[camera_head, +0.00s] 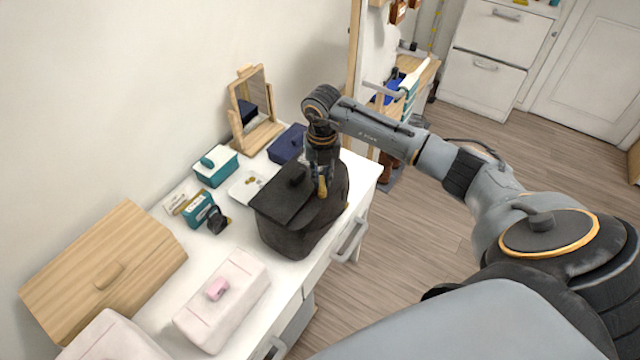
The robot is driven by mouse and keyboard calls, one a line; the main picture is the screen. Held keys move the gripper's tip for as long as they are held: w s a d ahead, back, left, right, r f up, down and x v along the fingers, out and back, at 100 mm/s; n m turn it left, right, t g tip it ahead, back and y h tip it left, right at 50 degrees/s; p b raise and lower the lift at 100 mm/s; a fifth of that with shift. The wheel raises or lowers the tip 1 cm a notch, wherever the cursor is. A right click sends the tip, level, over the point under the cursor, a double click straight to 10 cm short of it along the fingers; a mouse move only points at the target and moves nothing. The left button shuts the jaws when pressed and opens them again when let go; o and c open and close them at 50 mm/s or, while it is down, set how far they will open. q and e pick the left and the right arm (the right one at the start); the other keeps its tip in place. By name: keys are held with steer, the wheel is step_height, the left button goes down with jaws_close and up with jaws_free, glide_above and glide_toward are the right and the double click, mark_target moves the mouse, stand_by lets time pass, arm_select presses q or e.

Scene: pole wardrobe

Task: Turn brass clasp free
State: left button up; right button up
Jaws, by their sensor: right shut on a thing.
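A black bag or case (285,230) with a dark flap (280,198) stands on the white table. A small brass clasp (322,188) shows at the right side of its top. My right gripper (321,180) points down over the bag and is shut on the brass clasp. The fingers partly cover the clasp, and its exact angle is hard to see. My left gripper is not in view.
The white table (255,285) also holds a wooden box (105,270), a pink-white box (222,300), a teal box (216,168), a navy box (287,143) and a mirror (252,100). Open floor (430,235) lies to the right.

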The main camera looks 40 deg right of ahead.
steer(key=m+p, duration=0.1)
steer(key=m, duration=0.2)
steer(key=shift+s+d, duration=0.15)
steer(key=shift+m+p, duration=0.4)
steer(key=shift+m, duration=0.6)
steer(key=shift+s+d+m+p, duration=0.1)
steer(key=shift+m+p, duration=0.3)
steer(key=shift+m, duration=1)
